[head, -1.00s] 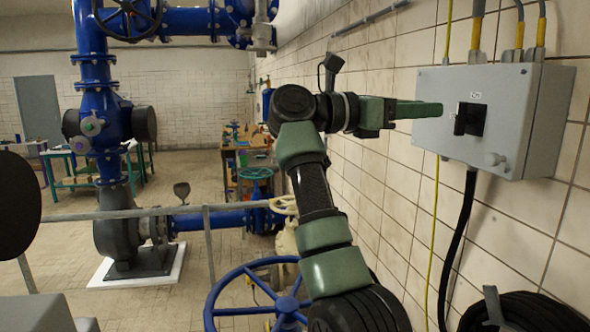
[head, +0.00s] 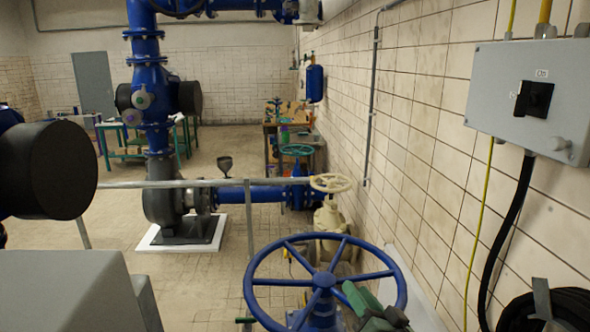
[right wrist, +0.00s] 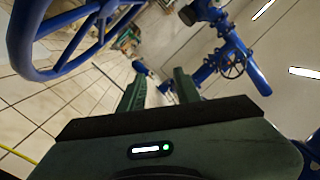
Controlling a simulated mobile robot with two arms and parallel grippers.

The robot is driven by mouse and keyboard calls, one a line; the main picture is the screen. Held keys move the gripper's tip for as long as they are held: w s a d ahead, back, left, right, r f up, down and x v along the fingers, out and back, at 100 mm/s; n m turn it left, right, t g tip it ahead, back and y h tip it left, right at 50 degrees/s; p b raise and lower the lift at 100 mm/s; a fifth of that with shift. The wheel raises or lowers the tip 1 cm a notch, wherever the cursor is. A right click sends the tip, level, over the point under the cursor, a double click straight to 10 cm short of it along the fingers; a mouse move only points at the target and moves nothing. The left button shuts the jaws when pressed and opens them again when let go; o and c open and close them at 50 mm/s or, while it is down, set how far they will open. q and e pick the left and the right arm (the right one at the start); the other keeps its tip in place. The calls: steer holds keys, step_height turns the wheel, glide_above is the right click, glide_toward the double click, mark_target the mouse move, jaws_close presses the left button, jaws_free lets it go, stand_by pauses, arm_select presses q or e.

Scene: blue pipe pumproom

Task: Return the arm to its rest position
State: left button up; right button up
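My right arm's green gripper (head: 368,308) is low at the bottom of the head view, beside the right part of the large blue handwheel (head: 258,262). In the right wrist view the two green fingers (right wrist: 160,85) stand apart with nothing between them, so it is open and empty. The blue handwheel also shows at the upper left of that view (right wrist: 45,72). Most of the right arm is out of the head view. I do not see my left gripper.
A grey switch box (head: 490,92) with a black rotary knob (head: 533,98) hangs on the tiled wall at right, clear of the gripper. A cream handwheel (head: 331,183) and a grey railing (head: 170,184) stand beyond the blue wheel.

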steer(key=s+d+f+n+g+h, duration=0.1)
steer(key=s+d+f+n+g, duration=0.15)
steer(key=s+f+g, duration=0.85)
steer(key=s+d+f+n+g+h, duration=0.15)
steer(key=s+f, duration=0.35)
steer(key=s, duration=0.6)
steer(key=s+d+f+n+g+h, duration=0.1)
steer(key=s+d+f+h, duration=0.15)
steer(key=s+f, duration=0.65)
steer(key=s+f+g+b, duration=0.1)
steer(key=s+f+b, duration=0.15)
steer(key=f, duration=1.25)
steer(key=s+f+b, duration=0.2)
steer(key=f+b, duration=0.1)
steer(key=f, duration=1.2)
steer(key=s+d+f+g+b, duration=0.1)
steer(key=s+d+f+b, duration=0.2)
steer(key=s+f, duration=1.3)
step_height(320, 180, down, 4)
steer(key=shift+s+d+r+n+b, duration=0.2)
steer(key=shift+s+r+n+b, duration=0.15)
steer(key=shift+b, duration=0.5)
steer(key=shift+w+f+g, duration=0.1)
steer(key=shift+g, duration=0.15)
